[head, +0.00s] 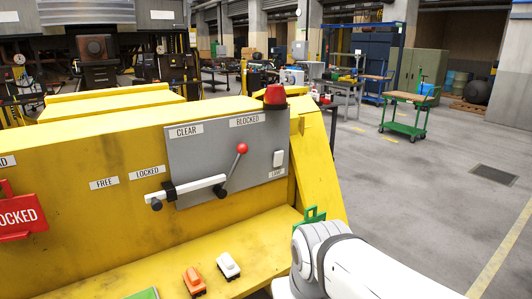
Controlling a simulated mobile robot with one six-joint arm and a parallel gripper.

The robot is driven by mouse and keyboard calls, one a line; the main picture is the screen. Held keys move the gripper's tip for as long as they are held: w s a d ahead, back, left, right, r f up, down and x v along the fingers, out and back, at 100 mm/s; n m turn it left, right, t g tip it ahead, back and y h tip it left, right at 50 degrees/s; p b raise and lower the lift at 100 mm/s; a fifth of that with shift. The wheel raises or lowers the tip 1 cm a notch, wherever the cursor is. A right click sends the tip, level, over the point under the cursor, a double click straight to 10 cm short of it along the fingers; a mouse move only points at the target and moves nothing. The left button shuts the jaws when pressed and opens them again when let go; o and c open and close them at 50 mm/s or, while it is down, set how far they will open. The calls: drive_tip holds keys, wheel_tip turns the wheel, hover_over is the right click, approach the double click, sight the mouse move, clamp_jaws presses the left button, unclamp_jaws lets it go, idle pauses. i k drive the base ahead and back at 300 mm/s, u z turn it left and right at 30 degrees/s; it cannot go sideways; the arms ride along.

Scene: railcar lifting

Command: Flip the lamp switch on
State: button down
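The lamp switch (279,158) is a small white rocker at the right end of the grey panel (210,157). A label reading LAMP (277,173) sits just below it. I cannot tell which way the rocker is tipped. A red beacon lamp (275,96) stands on top of the yellow housing, above the switch; it shows no clear glow. My white arm comes in from the bottom right, and its end is below and right of the switch, apart from it. A green bracket-like piece (311,215) shows just beyond it. My fingertips are not clearly visible.
A red-knobbed lever (241,149) and a white bar handle (188,189) stick out left of the switch. An orange toy railcar (194,281) and a white one (228,266) stand on the yellow ledge. A red sign (20,216) hangs at left.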

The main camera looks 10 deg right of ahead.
sight(278, 155)
drive_tip(key=u, duration=0.1)
drive_tip(key=i, duration=0.9)
drive_tip(key=z, duration=0.05)
